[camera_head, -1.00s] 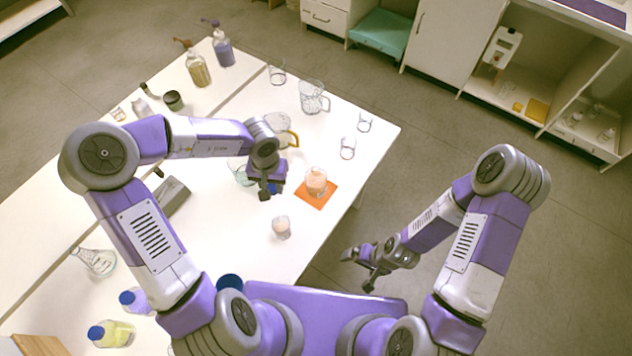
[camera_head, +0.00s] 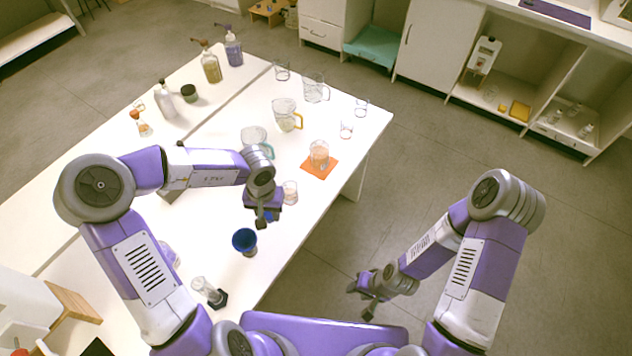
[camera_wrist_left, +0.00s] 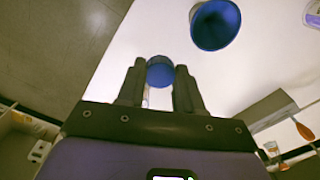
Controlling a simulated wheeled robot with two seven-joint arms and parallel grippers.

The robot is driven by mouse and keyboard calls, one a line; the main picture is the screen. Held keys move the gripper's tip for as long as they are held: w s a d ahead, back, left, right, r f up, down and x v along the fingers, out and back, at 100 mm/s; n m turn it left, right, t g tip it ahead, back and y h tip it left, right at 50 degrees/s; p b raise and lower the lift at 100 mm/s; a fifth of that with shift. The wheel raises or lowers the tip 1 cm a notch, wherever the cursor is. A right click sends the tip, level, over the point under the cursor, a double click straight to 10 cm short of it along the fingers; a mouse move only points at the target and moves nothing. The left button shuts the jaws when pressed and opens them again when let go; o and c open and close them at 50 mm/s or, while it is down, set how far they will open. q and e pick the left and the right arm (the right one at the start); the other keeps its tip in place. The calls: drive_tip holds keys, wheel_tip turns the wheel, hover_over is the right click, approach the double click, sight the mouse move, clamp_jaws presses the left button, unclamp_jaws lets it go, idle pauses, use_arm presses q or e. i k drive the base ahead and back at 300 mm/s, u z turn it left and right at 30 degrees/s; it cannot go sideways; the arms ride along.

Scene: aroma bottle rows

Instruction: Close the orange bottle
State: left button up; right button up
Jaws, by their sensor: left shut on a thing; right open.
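My left gripper (camera_head: 264,217) is above the near right part of the white table. In the left wrist view its fingers (camera_wrist_left: 159,85) are shut on a round blue cap (camera_wrist_left: 160,72). A pale strip shows just below the cap; I cannot tell what it is. A clear glass vessel with pale orange liquid (camera_head: 319,155) stands on an orange mat (camera_head: 314,172), beyond the gripper and apart from it. No other orange bottle can be made out; my left arm hides part of the table. My right gripper (camera_head: 367,301) is open and empty over the floor, right of the table.
A blue funnel-like cup (camera_head: 244,240) stands left of the left gripper. A small beaker (camera_head: 290,192) is close to its right. A tilted glass flask (camera_head: 208,290) lies nearer me. Jugs and beakers (camera_head: 285,113) stand farther back. The table around the mat is mostly clear.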

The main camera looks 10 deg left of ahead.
sight(319, 149)
drive_tip(key=k, duration=0.25)
drive_tip(key=z, duration=1.35)
drive_tip(key=i, duration=1.2)
drive_tip(key=u, duration=2.65)
